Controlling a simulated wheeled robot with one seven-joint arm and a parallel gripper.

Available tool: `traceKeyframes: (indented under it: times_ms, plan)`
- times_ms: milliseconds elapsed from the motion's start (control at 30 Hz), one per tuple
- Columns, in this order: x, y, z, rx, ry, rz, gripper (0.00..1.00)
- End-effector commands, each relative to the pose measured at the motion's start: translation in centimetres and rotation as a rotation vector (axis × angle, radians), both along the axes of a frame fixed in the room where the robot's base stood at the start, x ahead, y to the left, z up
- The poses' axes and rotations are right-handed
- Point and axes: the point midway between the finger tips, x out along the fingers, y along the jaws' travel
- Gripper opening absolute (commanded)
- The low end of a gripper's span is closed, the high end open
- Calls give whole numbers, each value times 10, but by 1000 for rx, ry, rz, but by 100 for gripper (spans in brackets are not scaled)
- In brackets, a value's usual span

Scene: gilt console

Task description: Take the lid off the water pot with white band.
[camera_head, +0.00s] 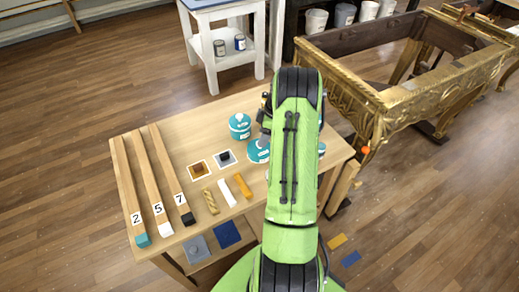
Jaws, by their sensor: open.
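A teal pot (239,127) with some white on it stands upright on the wooden table. A second teal pot (258,152) with a pale patch on it stands just nearer, partly covered by my arm. A sliver of another teal thing (322,149) shows to the right of my arm. I cannot tell which of these is the water pot with white band, and the lids are too small to make out clearly. My green arm reaches over the right part of the table. My gripper's fingers are hidden behind the arm.
Numbered wooden bars (137,194) lie on the table's left. Small squares (199,169) and short coloured strips (227,192) lie in the middle. A gilt console frame (367,99) stands close at the right. A white stand (226,48) with cans is behind.

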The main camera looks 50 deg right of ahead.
Motion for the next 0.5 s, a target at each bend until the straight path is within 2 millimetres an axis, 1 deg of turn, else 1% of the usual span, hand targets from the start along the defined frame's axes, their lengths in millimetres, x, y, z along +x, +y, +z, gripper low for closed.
traceKeyframes:
  times_ms: [33, 133, 200, 367, 467, 500]
  plan:
    - [3, 2, -15, 4, 2, 2, 58]
    - [7, 5, -33, 4, 2, 1, 58]
    - [9, 6, -38, 3, 1, 1, 58]
    - [9, 6, -36, 2, 0, 1, 58]
    - [9, 6, -36, 2, 0, 1, 44]
    - [9, 6, -35, 2, 0, 1, 38]
